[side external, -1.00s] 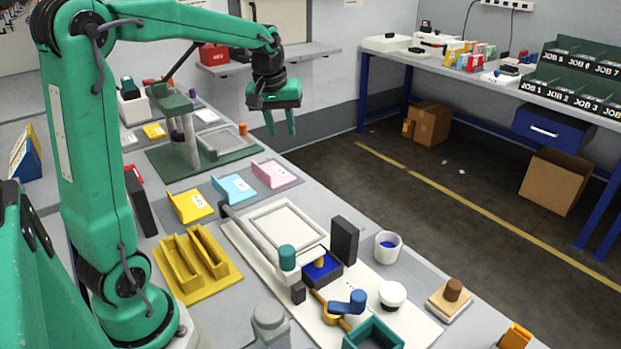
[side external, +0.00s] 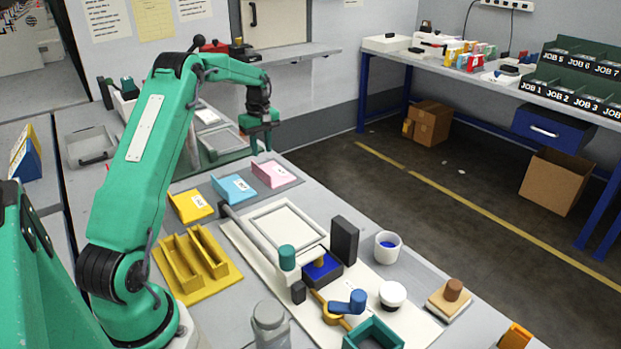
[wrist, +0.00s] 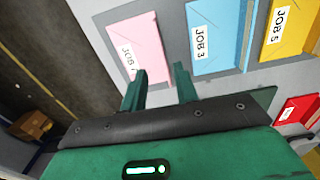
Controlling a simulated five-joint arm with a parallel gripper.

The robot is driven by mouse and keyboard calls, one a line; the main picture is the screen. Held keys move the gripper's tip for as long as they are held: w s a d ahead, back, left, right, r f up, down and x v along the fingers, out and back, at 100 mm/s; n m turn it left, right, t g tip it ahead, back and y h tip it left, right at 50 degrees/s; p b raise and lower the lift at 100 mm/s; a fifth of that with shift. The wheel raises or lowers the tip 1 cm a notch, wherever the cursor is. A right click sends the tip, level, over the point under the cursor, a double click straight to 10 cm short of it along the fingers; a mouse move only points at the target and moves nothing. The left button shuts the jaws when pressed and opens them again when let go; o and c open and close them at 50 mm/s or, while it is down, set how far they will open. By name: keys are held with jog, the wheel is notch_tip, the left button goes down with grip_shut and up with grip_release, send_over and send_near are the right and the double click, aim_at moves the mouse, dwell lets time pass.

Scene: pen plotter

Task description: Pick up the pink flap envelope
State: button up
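The pink flap envelope (side external: 273,173) lies on a grey mat, at the right end of a row of three. In the wrist view the pink envelope (wrist: 145,35) is at upper left, with a white label whose number is partly hidden by a finger. My gripper (side external: 260,149) is just beyond and above the pink envelope in the side view. In the wrist view my gripper (wrist: 160,78) has its two fingers apart with nothing between them; their tips reach near the envelope's lower right edge. I see no contact with it.
A blue envelope (side external: 234,188) marked JOB 3 and a yellow envelope (side external: 191,205) marked JOB 5 lie beside the pink one. A yellow rack (side external: 194,265) and a pale plotting board (side external: 290,228) stand nearer. A green-based press is behind my gripper.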

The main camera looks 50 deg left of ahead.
aim_at(261, 169)
jog(key=shift+a+f, duration=0.5)
jog(key=shift+f, duration=1.35)
jog(key=shift+f, duration=0.1)
jog(key=shift+s+f, duration=0.15)
jog(key=shift+f, duration=2.35)
grip_shut()
